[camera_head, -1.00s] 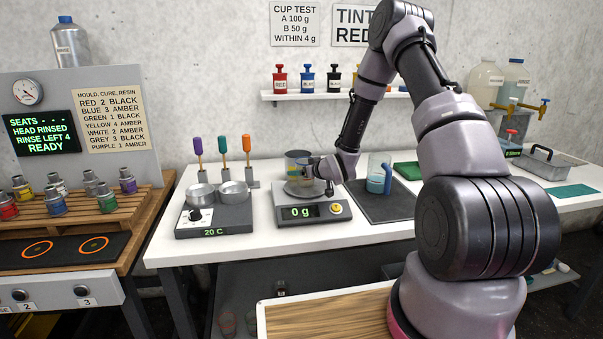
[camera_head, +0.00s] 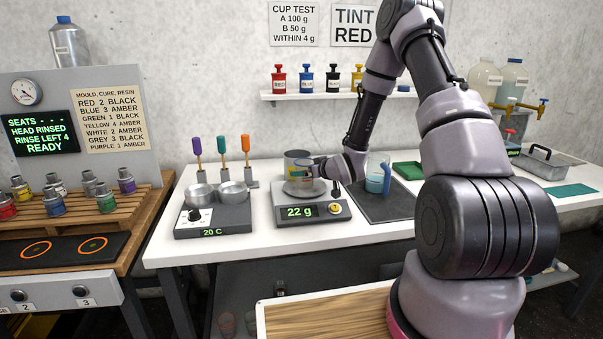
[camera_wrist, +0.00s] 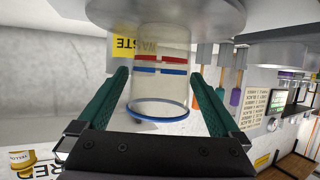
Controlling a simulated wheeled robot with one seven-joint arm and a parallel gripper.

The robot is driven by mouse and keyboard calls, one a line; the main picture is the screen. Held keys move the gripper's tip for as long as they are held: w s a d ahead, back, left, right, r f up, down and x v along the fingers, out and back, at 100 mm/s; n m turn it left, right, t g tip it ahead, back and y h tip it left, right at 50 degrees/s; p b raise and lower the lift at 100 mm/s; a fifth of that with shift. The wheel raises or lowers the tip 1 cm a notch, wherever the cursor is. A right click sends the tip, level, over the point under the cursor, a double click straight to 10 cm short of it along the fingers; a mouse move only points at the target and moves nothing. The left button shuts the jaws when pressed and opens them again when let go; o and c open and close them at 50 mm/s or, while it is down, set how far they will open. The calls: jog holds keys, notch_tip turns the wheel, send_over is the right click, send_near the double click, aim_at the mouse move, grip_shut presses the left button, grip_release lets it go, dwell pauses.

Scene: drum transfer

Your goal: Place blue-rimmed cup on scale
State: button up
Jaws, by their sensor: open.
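The blue-rimmed cup (camera_wrist: 160,92) is clear, with red and blue bands on its wall. In the wrist view, which looks inverted, its base meets the round metal pan of the scale (camera_wrist: 160,12) and its rim points away from the pan. The cup stands upright on the pan. My gripper (camera_wrist: 160,76) is open, with one green finger on each side of the cup and small gaps visible. In the head view the scale (camera_head: 303,211) reads 22 g, and my gripper (camera_head: 318,170) partly hides the small cup there.
A grey waste pot (camera_head: 296,156) stands close behind the scale. A jug of blue liquid (camera_head: 376,178) stands on a dark mat (camera_head: 392,208) to the right.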

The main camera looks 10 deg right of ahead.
jog(key=v, duration=0.7)
jog(key=shift+s+d+r, duration=0.15)
jog(key=shift+s, duration=0.05)
jog(key=s+d+r+m+g+h, duration=0.1)
jog(key=s+d+r+m+h, duration=0.15)
jog(key=r, duration=0.45)
jog(key=s+d+r+m+g+h, duration=0.1)
jog(key=s+d+r, duration=0.1)
jog(key=s+r, duration=0.35)
jog(key=s+d+r+m+g+h, duration=0.1)
jog(key=s+d+r+h, duration=0.1)
jog(key=r, duration=0.6)
jog(key=s+a+r+m+g+y, duration=0.1)
jog(key=s+r, duration=0.3)
jog(key=s, duration=0.7)
jog(key=s+a+r+m+g+y, duration=0.1)
jog(key=s+a+r+m, duration=0.2)
jog(key=s, duration=0.8)
notch_tip(320, 180, up, 2)
jog(key=shift+r+g+y, duration=0.2)
jog(key=shift+g+y, duration=0.1)
jog(key=shift+y, duration=0.05)
jog(key=shift+w, duration=0.1)
jog(key=shift+c, duration=0.3)
